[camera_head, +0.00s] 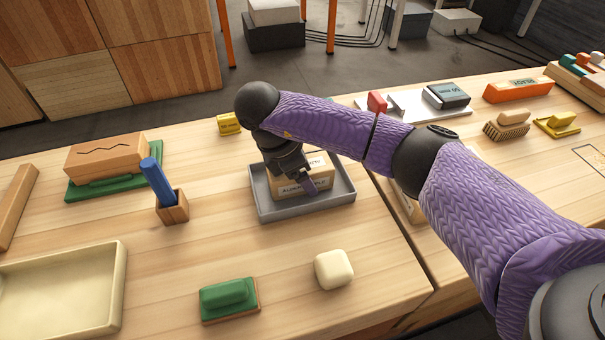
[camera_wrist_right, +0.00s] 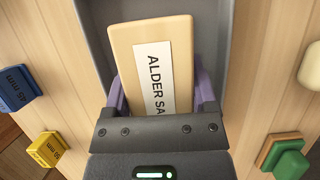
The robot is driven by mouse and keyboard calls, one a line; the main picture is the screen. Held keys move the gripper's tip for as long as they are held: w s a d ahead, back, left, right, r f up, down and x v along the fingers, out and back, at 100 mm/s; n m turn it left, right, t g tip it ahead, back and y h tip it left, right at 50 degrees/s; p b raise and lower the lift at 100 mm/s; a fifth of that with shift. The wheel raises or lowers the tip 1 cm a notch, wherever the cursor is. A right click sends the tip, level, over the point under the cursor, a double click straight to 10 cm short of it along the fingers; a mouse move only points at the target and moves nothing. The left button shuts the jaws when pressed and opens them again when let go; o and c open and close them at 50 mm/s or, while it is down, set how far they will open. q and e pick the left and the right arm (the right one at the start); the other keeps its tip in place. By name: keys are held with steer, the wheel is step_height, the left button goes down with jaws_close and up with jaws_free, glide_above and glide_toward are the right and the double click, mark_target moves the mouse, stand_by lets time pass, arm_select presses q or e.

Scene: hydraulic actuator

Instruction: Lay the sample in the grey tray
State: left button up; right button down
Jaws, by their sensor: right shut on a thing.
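The sample is a pale wooden block (camera_head: 287,190) with a white label whose visible letters begin "ALDER SA" in the right wrist view (camera_wrist_right: 156,75). It is inside the walls of the grey tray (camera_head: 310,208), low down; I cannot tell whether it touches the floor. The tray's wall also shows in the right wrist view (camera_wrist_right: 91,40). My right gripper (camera_head: 299,182) reaches down into the tray and is shut on the sample, with a purple finger on each side of it (camera_wrist_right: 162,97). My left gripper is not in view.
Near the tray are a wooden cup (camera_head: 172,208) with a blue stick, a yellow block (camera_head: 228,123), a cream block (camera_head: 333,269) and a green-topped block (camera_head: 229,299). A cream tray (camera_head: 112,285) lies at front left. Bare table lies between them.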

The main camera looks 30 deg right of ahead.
steer(key=shift+f, duration=0.1)
jaws_free()
steer(key=shift+r, duration=0.3)
steer(key=p+v, duration=0.7)
steer(key=v, duration=0.4)
steer(key=shift+a+r, duration=0.1)
steer(key=shift+r, duration=0.25)
steer(key=shift+a, duration=0.1)
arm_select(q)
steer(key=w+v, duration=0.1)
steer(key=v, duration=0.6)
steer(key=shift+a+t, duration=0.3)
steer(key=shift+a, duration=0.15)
